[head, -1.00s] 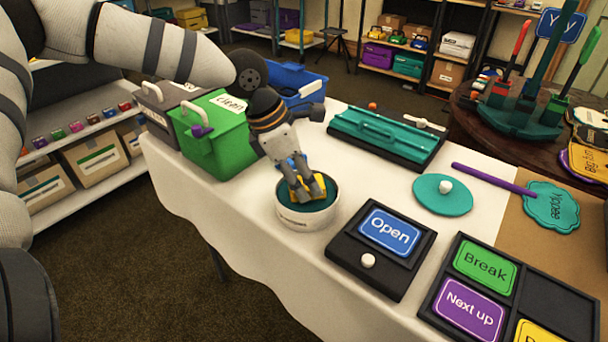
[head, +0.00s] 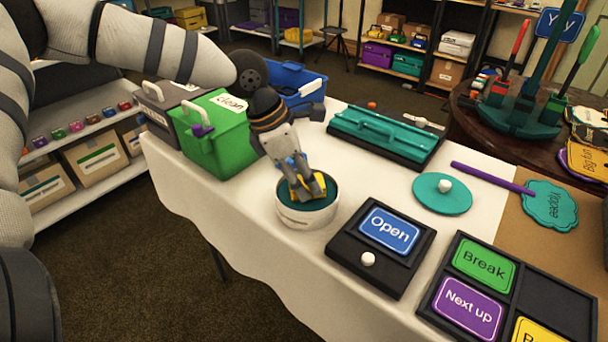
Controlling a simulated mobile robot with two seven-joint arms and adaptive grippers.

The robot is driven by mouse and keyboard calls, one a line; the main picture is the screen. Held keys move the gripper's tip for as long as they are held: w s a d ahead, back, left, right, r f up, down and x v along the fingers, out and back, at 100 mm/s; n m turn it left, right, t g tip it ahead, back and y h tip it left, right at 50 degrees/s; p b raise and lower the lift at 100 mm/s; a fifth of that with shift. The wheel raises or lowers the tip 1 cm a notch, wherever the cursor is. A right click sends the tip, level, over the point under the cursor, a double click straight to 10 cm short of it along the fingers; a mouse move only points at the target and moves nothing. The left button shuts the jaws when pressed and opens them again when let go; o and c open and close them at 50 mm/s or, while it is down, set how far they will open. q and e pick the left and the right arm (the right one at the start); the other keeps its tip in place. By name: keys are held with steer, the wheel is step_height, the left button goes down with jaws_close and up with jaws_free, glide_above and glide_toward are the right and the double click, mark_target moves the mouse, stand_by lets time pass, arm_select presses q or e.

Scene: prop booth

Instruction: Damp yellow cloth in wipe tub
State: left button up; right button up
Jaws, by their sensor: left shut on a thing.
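The wipe tub (head: 306,218) is a round white tub with a teal inside, standing upright on the white-covered table. My left gripper (head: 308,191) points down into the tub's mouth and is shut on the yellow cloth (head: 318,184). The cloth shows at the tub's opening, partly hidden by the fingers. I cannot tell how deep it sits or whether it touches the bottom. A round teal lid (head: 441,194) with a white knob lies on the table to the right. My right gripper is not in view.
A green bin (head: 216,140) labelled "clean" and a blue crate (head: 291,80) stand behind the tub. A teal tray (head: 376,130) lies at the back. A black stand with an "Open" sign (head: 388,231) is close on the tub's right. Bare tablecloth (head: 238,205) lies left of the tub.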

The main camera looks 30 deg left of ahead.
mark_target(304, 181)
arm_select(q)
steer(key=shift+f, duration=0.1)
steer(key=shift+r+p, duration=1.15)
steer(key=shift+r, duration=2.5)
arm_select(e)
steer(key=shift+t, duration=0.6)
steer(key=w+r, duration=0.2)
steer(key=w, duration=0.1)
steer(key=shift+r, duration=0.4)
arm_select(q)
steer(key=shift+f, duration=0.1)
